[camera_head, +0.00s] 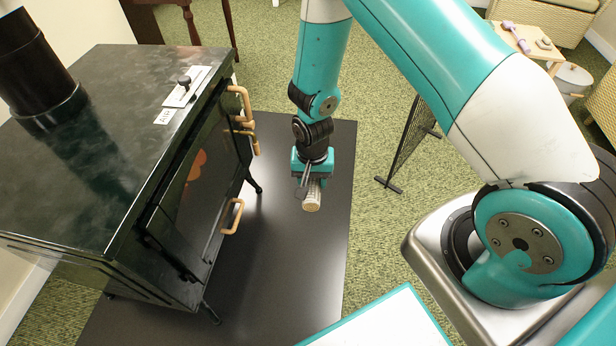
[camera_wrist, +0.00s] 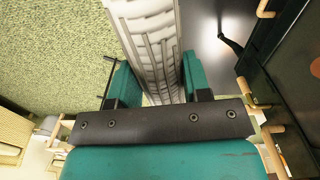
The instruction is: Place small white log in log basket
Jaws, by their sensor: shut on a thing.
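The small white log (camera_head: 312,196) has pale, ridged bark and a tan cut end. It is held in my gripper (camera_head: 309,182), above the black hearth pad in front of the stove. In the wrist view the log (camera_wrist: 150,45) runs up out of the picture between the two teal fingers of my gripper (camera_wrist: 153,82), which is shut on it. I cannot see a log basket for certain in either view.
The black stove (camera_head: 110,140) with wooden handles stands at left on the black hearth pad (camera_head: 290,270). A mesh screen (camera_head: 409,145) stands on the green carpet to the right. A small table (camera_head: 525,42) and a white pot (camera_head: 572,78) are at the far right.

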